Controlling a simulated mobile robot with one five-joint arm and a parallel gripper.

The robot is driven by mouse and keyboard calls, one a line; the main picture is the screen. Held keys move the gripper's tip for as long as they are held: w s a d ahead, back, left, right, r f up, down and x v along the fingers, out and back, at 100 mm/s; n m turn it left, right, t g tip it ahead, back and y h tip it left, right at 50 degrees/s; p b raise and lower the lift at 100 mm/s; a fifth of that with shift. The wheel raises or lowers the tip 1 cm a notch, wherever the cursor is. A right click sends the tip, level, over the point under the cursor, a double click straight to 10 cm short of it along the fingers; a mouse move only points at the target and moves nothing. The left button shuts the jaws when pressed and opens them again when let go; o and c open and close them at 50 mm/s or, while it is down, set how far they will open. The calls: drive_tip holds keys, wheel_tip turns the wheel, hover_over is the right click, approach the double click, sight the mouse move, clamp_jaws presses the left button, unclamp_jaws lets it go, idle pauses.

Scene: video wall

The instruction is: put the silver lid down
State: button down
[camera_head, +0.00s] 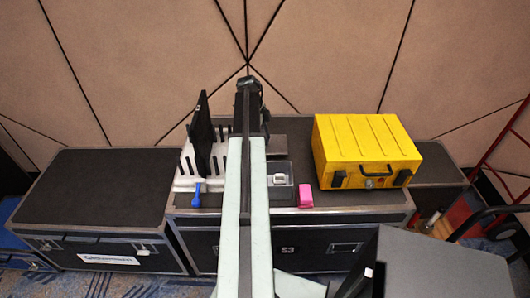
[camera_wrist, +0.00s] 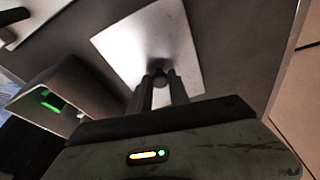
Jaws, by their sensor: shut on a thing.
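The silver lid (camera_wrist: 140,35) is a bright, flat, four-sided plate with a small dark round knob, seen in the wrist view. My gripper (camera_wrist: 161,82) is shut on that knob, with both fingers close together. The lid lies over a dark grey surface; I cannot tell whether it touches it or hangs just above it. In the head view my arm runs up the middle over the black case top (camera_head: 240,205) and hides the fingertips. I cannot make out the lid for sure there.
A white slotted rack (camera_head: 184,183) with an upright black panel (camera_head: 203,135) and a blue item (camera_head: 196,194) stand left of my arm. A grey box (camera_head: 281,194), a pink block (camera_head: 305,196) and a yellow case (camera_head: 362,145) stand right. The left black case top (camera_head: 95,190) is bare.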

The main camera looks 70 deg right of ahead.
drive_tip(key=shift+f, duration=0.15)
wheel_tip(320, 180, down, 4)
drive_tip(key=b, duration=0.3)
drive_tip(key=shift+b, duration=0.4)
drive_tip(key=shift+r, duration=0.25)
drive_tip(key=shift+f, duration=0.25)
drive_tip(key=c, duration=1.2)
unclamp_jaws()
drive_tip(key=shift+r, duration=0.1)
drive_tip(key=shift+c, duration=0.2)
